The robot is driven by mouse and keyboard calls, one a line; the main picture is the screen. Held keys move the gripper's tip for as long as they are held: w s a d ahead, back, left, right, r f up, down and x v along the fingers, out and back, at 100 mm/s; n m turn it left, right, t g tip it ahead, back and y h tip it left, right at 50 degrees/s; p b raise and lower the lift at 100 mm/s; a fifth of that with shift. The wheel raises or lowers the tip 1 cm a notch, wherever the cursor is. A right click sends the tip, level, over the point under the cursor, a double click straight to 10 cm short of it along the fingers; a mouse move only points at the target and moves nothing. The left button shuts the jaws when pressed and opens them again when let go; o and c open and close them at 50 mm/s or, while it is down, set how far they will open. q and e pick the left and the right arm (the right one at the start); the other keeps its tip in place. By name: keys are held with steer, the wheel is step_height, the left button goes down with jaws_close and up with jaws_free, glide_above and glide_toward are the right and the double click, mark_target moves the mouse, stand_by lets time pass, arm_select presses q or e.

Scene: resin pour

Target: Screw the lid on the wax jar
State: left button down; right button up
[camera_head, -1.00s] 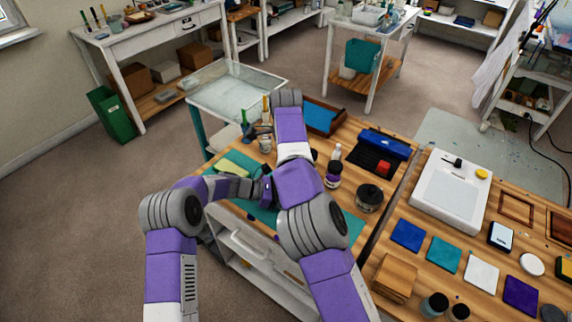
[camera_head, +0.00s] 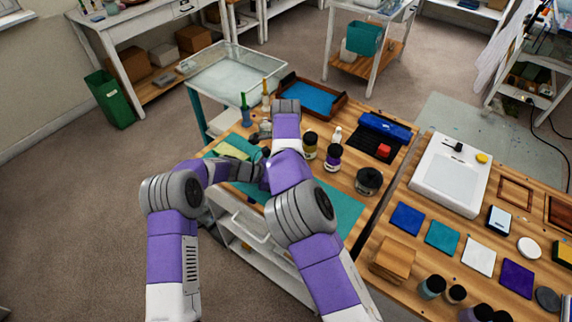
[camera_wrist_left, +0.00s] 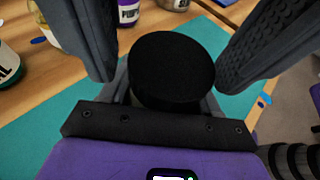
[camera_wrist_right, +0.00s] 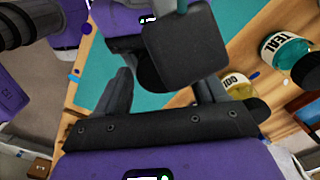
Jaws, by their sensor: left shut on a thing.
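A black, round-topped piece (camera_wrist_left: 172,62), the wax jar or its lid, sits close to the palm of my left gripper (camera_wrist_left: 170,85), which is shut on it. I cannot tell lid from jar body, as the underside is hidden. In the right wrist view the dark round piece (camera_wrist_right: 150,76) shows partly behind a black square-ended finger. My right gripper (camera_wrist_right: 165,85) is open, its fingers apart on either side of that piece, with no clear contact. In the head view both grippers are mostly hidden by my arms, meeting over the teal mat (camera_head: 343,212).
Gold (camera_head: 310,148) and purple (camera_head: 332,156) jars stand just right of my right arm. A teal-labelled jar (camera_wrist_right: 284,48) stands near the right gripper. The front right mat is clear.

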steer(key=c, duration=0.9)
steer(key=shift+m, duration=1.7)
steer(key=o, duration=1.1)
steer(key=shift+o, duration=0.2)
steer(key=shift+r, duration=2.3)
steer(key=shift+c, duration=0.4)
